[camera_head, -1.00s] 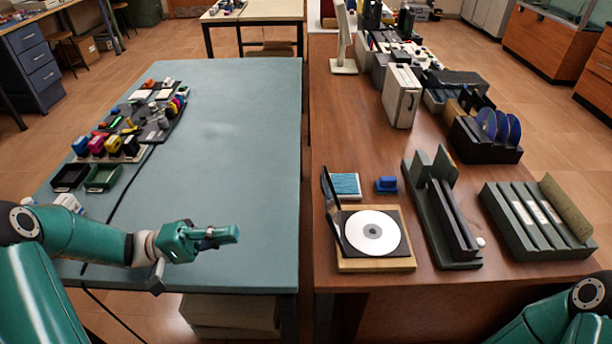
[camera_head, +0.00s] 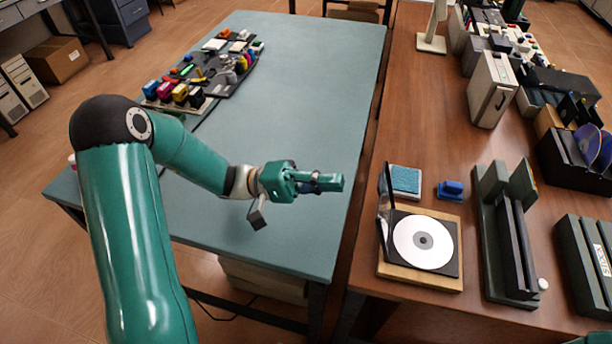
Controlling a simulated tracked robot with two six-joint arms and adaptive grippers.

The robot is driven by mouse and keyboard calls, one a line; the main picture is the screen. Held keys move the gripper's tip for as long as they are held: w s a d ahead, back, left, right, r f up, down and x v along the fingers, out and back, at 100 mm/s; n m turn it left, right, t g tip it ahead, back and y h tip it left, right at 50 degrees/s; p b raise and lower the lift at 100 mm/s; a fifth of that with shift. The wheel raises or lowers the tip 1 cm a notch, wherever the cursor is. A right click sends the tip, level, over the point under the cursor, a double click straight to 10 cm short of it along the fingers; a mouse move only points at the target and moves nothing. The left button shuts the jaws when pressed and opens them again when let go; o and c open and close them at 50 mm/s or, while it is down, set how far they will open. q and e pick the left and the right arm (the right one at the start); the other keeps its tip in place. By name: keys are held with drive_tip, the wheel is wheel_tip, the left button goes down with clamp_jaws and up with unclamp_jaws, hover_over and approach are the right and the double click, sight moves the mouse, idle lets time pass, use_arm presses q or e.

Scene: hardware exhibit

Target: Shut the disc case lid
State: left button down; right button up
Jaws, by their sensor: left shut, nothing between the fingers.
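The disc case (camera_head: 451,266) lies on a wooden base (camera_head: 420,279) near the front edge of the brown table, with a white disc (camera_head: 423,241) in it. Its dark lid (camera_head: 385,209) stands open, roughly upright, along the left side of the case. My left gripper (camera_head: 337,182) is shut and empty. It is over the right edge of the teal table, to the left of the lid and apart from it, pointing right. My right gripper is not in view.
A blue pad (camera_head: 403,181) and a small blue block (camera_head: 451,190) sit behind the case. A dark green rack (camera_head: 495,240) stands close to its right. A narrow gap separates the teal table (camera_head: 300,105) from the brown table (camera_head: 420,110).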

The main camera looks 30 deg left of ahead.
sight(385, 207)
use_arm(q)
drive_tip(key=p+x, duration=0.1)
drive_tip(key=x, duration=0.4)
drive_tip(key=shift+w+d, duration=0.1)
drive_tip(key=shift+d, duration=0.25)
drive_tip(key=shift+d+r, duration=0.1)
drive_tip(key=shift+r, duration=0.05)
